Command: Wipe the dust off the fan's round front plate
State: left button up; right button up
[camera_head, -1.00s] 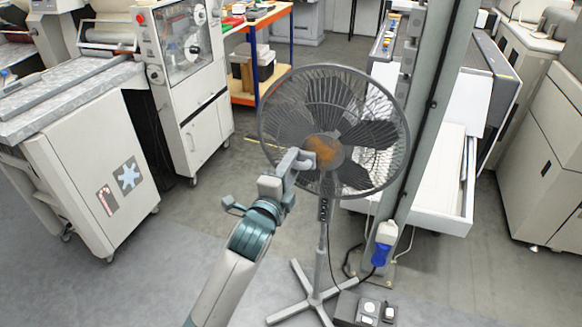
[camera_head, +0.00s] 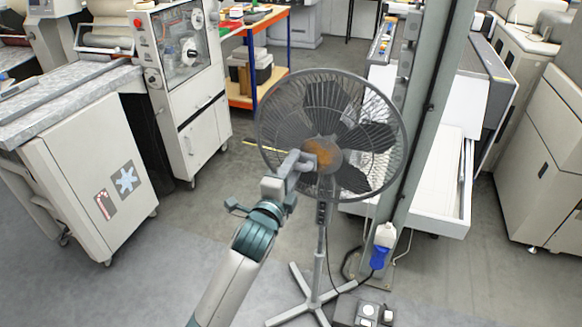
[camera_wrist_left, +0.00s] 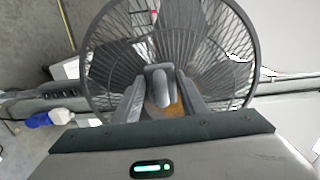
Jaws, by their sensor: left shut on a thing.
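The standing fan (camera_head: 322,195) has a dark wire cage. Its round front plate (camera_head: 333,163) is grey with an orange-brown dust patch (camera_head: 319,150) over its upper and left part. My left gripper (camera_head: 304,161) is at the plate's lower left, in front of the cage. In the left wrist view its fingers (camera_wrist_left: 160,95) are closed on a small grey rounded pad (camera_wrist_left: 159,88). The pad hides part of the plate, with orange-brown showing beside it. I cannot tell for certain whether the pad touches the plate. My right gripper is not in view.
A grey box (camera_head: 358,311) sits by the fan's foot. A white cabinet (camera_head: 85,185) stands left. Floor between cabinet and fan is clear.

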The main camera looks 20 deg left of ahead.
aim_at(309, 172)
pick_arm(q)
jog(key=shift+s+d+p, duration=0.15)
jog(key=shift+d+p, duration=0.2)
jog(key=shift+d, duration=1.1)
jog(key=shift+d, duration=0.15)
jog(key=shift+d, duration=0.5)
jog(key=shift+d+p, duration=0.35)
jog(key=shift+d, duration=0.7)
jog(key=shift+d, duration=1.8)
jog(key=shift+r+p, duration=0.15)
jog(key=shift+p, duration=0.2)
jog(key=shift+a+r+p, duration=0.1)
jog(key=shift+r+p, duration=0.75)
jog(key=shift+r, duration=0.1)
